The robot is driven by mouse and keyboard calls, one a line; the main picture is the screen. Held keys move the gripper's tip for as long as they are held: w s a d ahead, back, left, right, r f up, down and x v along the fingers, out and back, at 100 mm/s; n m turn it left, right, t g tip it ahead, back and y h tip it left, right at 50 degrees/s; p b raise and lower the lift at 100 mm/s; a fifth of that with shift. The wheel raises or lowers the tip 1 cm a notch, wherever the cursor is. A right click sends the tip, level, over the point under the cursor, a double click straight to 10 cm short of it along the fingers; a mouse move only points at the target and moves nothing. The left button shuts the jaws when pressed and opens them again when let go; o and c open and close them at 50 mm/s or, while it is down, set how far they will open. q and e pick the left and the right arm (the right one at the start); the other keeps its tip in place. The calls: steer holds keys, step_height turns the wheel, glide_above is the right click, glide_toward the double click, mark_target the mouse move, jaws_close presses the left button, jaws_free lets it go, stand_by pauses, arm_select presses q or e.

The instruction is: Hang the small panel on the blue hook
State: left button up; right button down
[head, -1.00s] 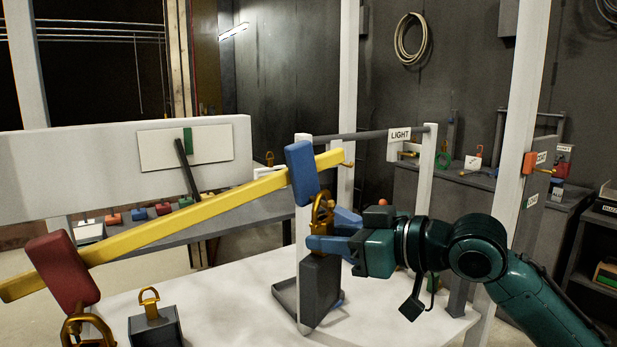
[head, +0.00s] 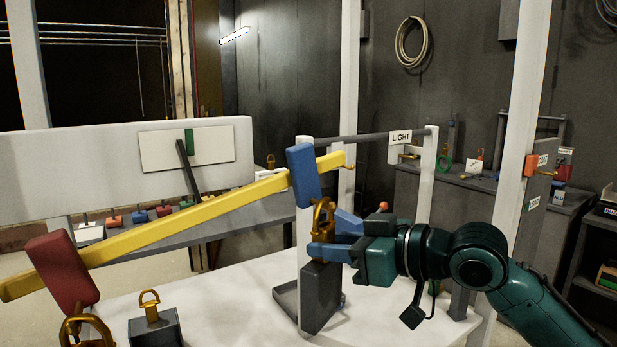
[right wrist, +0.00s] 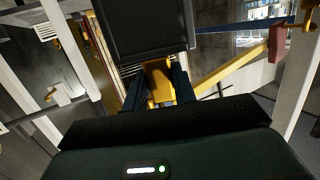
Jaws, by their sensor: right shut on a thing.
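The small panel (head: 322,297) is a dark grey slab with a brass handle at its top. My right gripper (head: 331,240) is shut on the brass handle (right wrist: 158,82), and the slab fills the top of the right wrist view (right wrist: 145,28). The blue hook is a blue block (head: 302,172) at the right end of a sloping yellow beam, with a brass hook (head: 323,212) below it. The panel hangs just under this hook. Fingers and brass parts overlap there, so I cannot tell whether handle and hook touch. My left gripper is out of view.
A red block (head: 62,270) with a brass hook hangs on the beam's low left end. A grey block with a brass loop (head: 152,322) stands on the white table (head: 225,300). The table's middle is clear.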

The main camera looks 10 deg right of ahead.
steer(key=shift+f, duration=0.3)
stand_by(0.5)
steer(key=c, duration=1.5)
jaws_free()
steer(key=shift+c, duration=0.2)
steer(key=shift+o, duration=1.3)
steer(key=o, duration=0.5)
steer(key=shift+c, duration=0.2)
